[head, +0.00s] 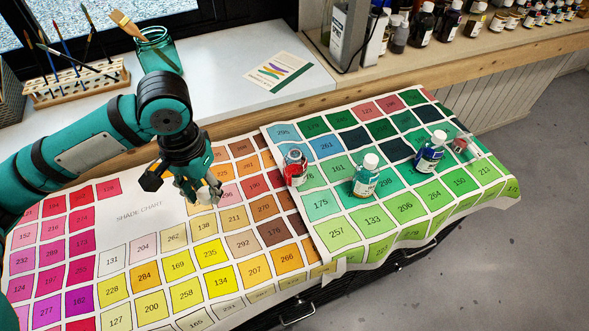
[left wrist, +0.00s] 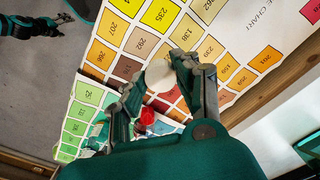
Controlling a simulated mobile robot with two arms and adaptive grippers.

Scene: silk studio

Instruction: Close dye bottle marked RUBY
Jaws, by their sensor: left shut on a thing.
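A small bottle of red dye (head: 296,170) stands on the left edge of the green shade chart, with no white cap on it; its label is too small to read. In the left wrist view its round red top (left wrist: 147,117) shows just beyond the fingers. My left gripper (head: 205,197) is shut on a white cap (left wrist: 158,76), above the shade chart and to the left of the red bottle, apart from it. What seems to be my right gripper (left wrist: 14,27) shows small at the upper left of the left wrist view; its fingers are unclear.
A green bottle (head: 365,176) and a blue bottle (head: 430,152), both white-capped, stand right of the red one. A small red and clear object (head: 461,145) lies beyond them. A brush jar (head: 158,52) and brush rack (head: 77,86) stand at the back left.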

